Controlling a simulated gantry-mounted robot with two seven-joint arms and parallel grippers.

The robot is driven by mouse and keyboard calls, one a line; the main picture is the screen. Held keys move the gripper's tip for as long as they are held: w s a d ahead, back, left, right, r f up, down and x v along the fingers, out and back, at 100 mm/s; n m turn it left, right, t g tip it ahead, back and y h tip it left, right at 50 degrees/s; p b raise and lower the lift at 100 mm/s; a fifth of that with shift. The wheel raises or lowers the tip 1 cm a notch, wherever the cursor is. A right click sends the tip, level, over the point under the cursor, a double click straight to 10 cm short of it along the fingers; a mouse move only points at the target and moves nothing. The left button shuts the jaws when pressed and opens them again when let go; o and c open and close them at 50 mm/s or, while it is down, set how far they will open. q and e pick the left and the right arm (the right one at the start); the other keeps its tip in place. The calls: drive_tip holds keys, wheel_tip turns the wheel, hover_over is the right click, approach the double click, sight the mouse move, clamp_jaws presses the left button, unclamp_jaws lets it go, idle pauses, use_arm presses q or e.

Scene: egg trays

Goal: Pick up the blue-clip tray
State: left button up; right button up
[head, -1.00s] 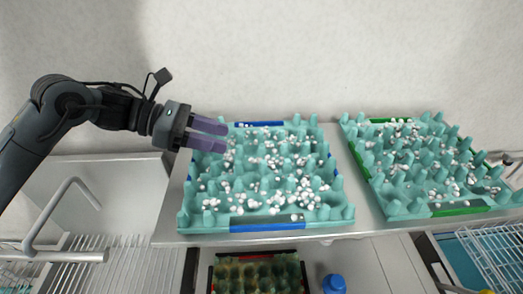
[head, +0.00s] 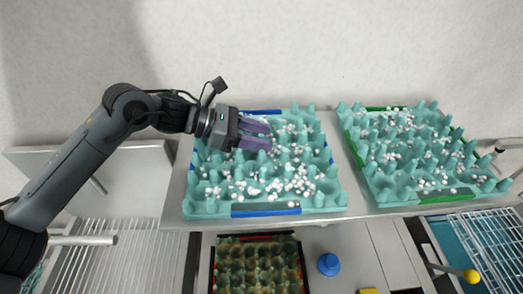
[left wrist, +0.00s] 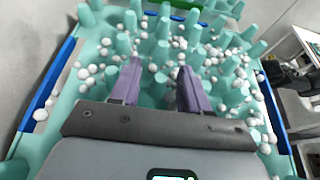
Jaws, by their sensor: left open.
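The blue-clip tray (head: 190,206) is a teal tray with pegs, blue clips on its sides and many small white balls in it. It sits on the steel counter in the middle of the head view, and its blue clips also show in the left wrist view (left wrist: 46,88). My left gripper (head: 268,137) has purple fingers and is over the left-middle part of this tray. In the left wrist view the fingers (left wrist: 158,75) are apart, with nothing held between them. The gripper hides part of the tray. My right gripper is not in view.
A similar teal tray with green clips (head: 447,195) stands to the right, with a narrow gap between. Below the counter are a dark tray with red clips (head: 257,237), a blue knob-like object (head: 328,264) and a wire rack (head: 490,245). A sink tap (head: 85,240) is at left.

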use_arm(q)
drive_tip(key=shift+d+f, duration=0.1)
drive_tip(key=shift+d, duration=0.2)
clamp_jaws()
drive_tip(key=shift+r, duration=0.2)
